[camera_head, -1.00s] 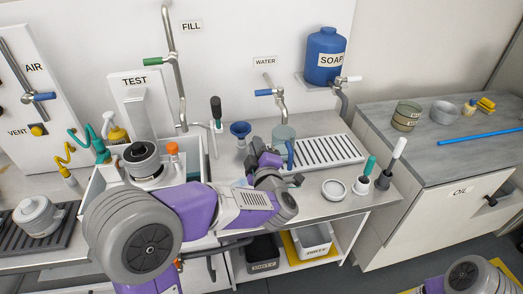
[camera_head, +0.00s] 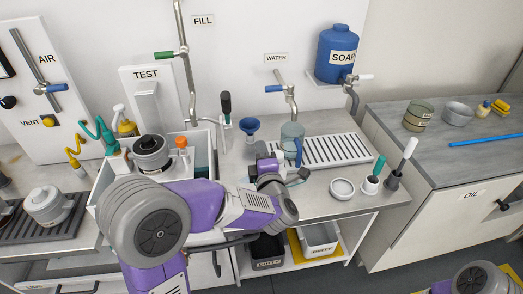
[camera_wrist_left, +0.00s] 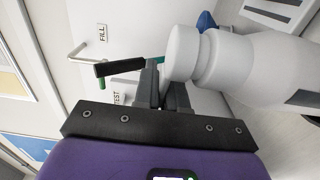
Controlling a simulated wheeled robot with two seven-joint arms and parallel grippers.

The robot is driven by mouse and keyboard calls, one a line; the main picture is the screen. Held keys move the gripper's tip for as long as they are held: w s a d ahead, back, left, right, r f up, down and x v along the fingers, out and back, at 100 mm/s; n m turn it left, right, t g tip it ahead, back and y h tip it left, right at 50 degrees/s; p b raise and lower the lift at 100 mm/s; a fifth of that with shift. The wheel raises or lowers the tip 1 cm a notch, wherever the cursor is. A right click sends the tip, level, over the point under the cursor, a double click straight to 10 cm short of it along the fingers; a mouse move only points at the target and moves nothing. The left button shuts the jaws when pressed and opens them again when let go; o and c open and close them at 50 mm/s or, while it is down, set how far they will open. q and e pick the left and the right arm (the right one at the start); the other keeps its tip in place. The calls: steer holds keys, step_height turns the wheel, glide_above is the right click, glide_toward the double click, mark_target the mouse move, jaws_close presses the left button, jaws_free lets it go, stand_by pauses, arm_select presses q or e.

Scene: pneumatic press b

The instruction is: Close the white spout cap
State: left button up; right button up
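In the left wrist view a white bottle (camera_wrist_left: 265,72) with a rounded white cap (camera_wrist_left: 184,53) on its neck stands close to my left gripper. Whether the cap is fully seated cannot be told. My left gripper (camera_wrist_left: 163,82) has its two dark fingers close together, with nothing seen between them. The fingers are next to the cap; whether they touch it is unclear. In the head view the left gripper (camera_head: 277,178) is over the counter in front of the clear pitcher, and my purple wrist mostly hides the bottle. My right gripper is out of view.
A blue funnel (camera_head: 249,127), a clear pitcher (camera_head: 291,133) and a black-handled tool (camera_head: 226,104) stand behind the left hand. A white round dish (camera_head: 342,188) and two brush holders are to its right. A white basin (camera_head: 103,188) is at left.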

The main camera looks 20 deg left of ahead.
arm_select(q)
steer(key=o, duration=0.4)
steer(key=p+v, duration=0.1)
steer(key=v, duration=0.6)
steer(key=shift+s+d, duration=0.15)
steer(key=shift+s, duration=0.1)
